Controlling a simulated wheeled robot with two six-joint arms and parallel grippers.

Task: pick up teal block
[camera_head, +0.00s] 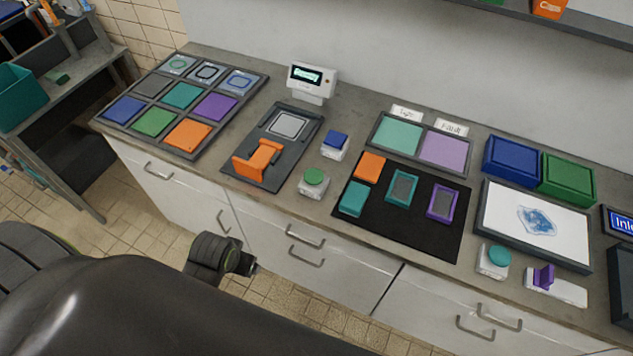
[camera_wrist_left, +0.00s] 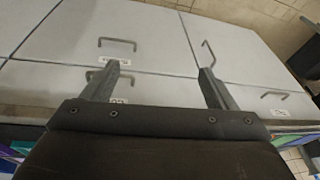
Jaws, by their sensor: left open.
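A solid teal block (camera_head: 353,199) lies at the front left corner of a black mat (camera_head: 420,234) on the counter, in front of an orange block (camera_head: 370,167). To its right on the mat are a teal frame-like piece (camera_head: 401,188) and a purple one (camera_head: 443,203). My left gripper (camera_head: 252,268) is small and partly hidden in the head view, in front of the drawers and left of the teal block, apart from it. In the left wrist view its two fingers (camera_wrist_left: 163,74) are spread and empty, facing the cabinet fronts. My right gripper is not in view.
A tray of coloured squares (camera_head: 126,130), a dark fixture with an orange piece (camera_head: 257,160) and green and blue buttons (camera_head: 315,178) stand left of the mat. Blue and green boxes (camera_head: 511,158) and a screen (camera_head: 532,222) stand right. Drawer handles (camera_head: 307,236) protrude below the counter.

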